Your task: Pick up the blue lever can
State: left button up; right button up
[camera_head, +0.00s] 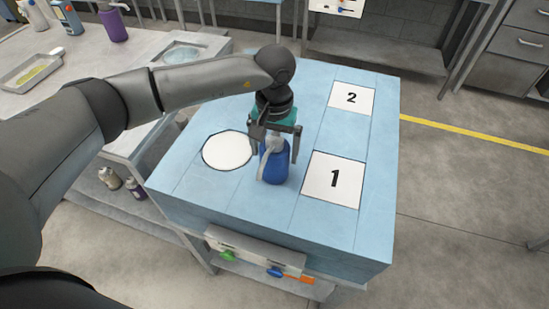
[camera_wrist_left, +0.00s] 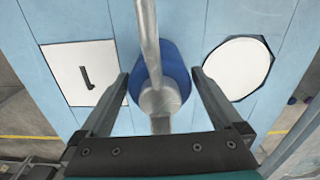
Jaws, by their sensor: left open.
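The blue lever can (camera_head: 274,166) stands upright on the light blue table, between the white round mat and the square marked 1. It has a grey top and a pale lever down its side. In the left wrist view the can's blue body (camera_wrist_left: 177,66) and its grey lever (camera_wrist_left: 148,40) lie between the finger lines. My left gripper (camera_head: 274,145) comes from above, with its open fingers on either side of the can's top. I cannot tell whether either finger touches the can. My right gripper is not in view.
The white round mat (camera_head: 228,150) lies left of the can. The square marked 1 (camera_head: 334,180) lies right, and the square marked 2 (camera_head: 351,98) farther back. A side bench (camera_head: 110,75) at left holds a tray and bottles. The table's front strip is clear.

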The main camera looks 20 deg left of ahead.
pick_arm(q)
jog(key=shift+r, duration=0.1)
jog(key=c, duration=1.6)
